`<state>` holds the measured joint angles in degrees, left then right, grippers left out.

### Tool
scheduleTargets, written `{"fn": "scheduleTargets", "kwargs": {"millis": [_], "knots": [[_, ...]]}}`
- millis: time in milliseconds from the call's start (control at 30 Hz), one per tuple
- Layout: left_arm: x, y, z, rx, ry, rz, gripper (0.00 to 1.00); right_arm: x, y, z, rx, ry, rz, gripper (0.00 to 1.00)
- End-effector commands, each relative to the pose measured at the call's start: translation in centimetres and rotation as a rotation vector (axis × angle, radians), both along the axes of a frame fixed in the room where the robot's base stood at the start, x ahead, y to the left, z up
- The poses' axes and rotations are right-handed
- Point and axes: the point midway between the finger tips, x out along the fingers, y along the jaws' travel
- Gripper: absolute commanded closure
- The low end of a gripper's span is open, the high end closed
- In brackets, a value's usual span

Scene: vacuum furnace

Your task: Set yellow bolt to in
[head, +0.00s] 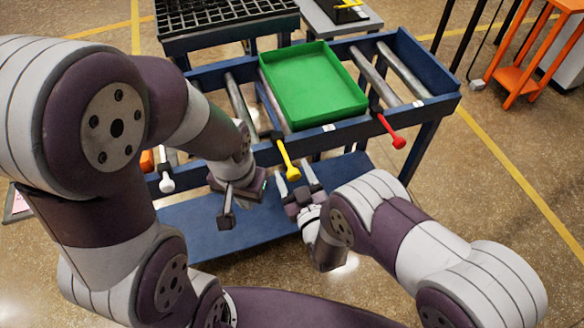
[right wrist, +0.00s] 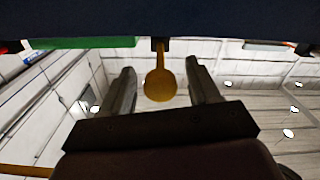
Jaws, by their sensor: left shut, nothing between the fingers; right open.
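The yellow bolt (head: 287,158) sticks out from the front rail of the blue roller table, its round knob toward me. In the right wrist view the yellow bolt (right wrist: 160,86) hangs below the dark rail, between the two fingers. My right gripper (head: 294,174) is open around the bolt's knob, one finger on each side, with gaps visible in the wrist view. My left gripper (head: 226,219) is shut and empty, to the left of the yellow bolt, in front of the rail. Any contact between fingers and bolt cannot be made out.
A white bolt (head: 167,183) and a red bolt (head: 397,141) stick out of the same rail on either side. A green tray (head: 312,85) rests on the rollers (head: 378,74). A blue lower shelf (head: 195,238) lies below the grippers. An orange stand (head: 525,50) is at the right.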

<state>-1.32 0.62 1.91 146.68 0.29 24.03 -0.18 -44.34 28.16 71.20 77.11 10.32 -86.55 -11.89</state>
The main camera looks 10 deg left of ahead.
Motion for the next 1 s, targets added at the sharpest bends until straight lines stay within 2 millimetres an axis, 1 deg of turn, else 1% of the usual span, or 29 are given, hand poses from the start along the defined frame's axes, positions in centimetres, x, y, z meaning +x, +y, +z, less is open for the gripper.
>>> {"fn": "scheduleTargets", "kwargs": {"millis": [100,167,200,300,400,467,567,700,767,867,1000], "knots": [[0.0,0.0,0.0,0.000,0.000,0.000,1.00,0.0,0.0,0.0,0.000,0.000,0.000,0.39],[0.0,0.0,0.0,0.000,0.000,0.000,1.00,0.0,0.0,0.0,0.000,0.000,0.000,0.58],[0.0,0.0,0.0,0.000,0.000,0.000,1.00,0.0,0.0,0.0,0.000,0.000,0.000,0.72],[0.0,0.0,0.0,0.000,0.000,0.000,1.00,0.0,0.0,0.0,0.000,0.000,0.000,1.00],[0.0,0.0,-0.1,0.000,0.000,0.000,1.00,0.1,0.0,-0.1,-0.001,0.001,0.000,1.00],[0.0,0.0,-0.5,0.000,0.000,0.000,1.00,0.4,0.3,-0.3,0.001,0.001,0.000,1.00],[0.0,0.0,-1.9,0.000,0.000,0.000,1.00,1.9,1.3,-0.6,0.004,-0.002,-0.001,1.00],[0.0,0.0,-3.7,0.000,0.000,0.000,1.00,4.4,3.0,-0.8,0.002,-0.003,0.000,1.00],[0.0,0.0,-4.2,0.000,0.000,0.000,1.00,5.2,3.5,-0.7,0.001,-0.001,0.000,1.00],[0.0,0.0,-4.5,0.000,0.000,0.000,1.00,6.0,4.1,-0.4,-0.001,0.001,0.000,1.00],[0.0,0.0,-4.3,0.000,0.000,0.000,1.00,6.2,4.2,-0.1,-0.002,0.003,0.000,1.00]]}}
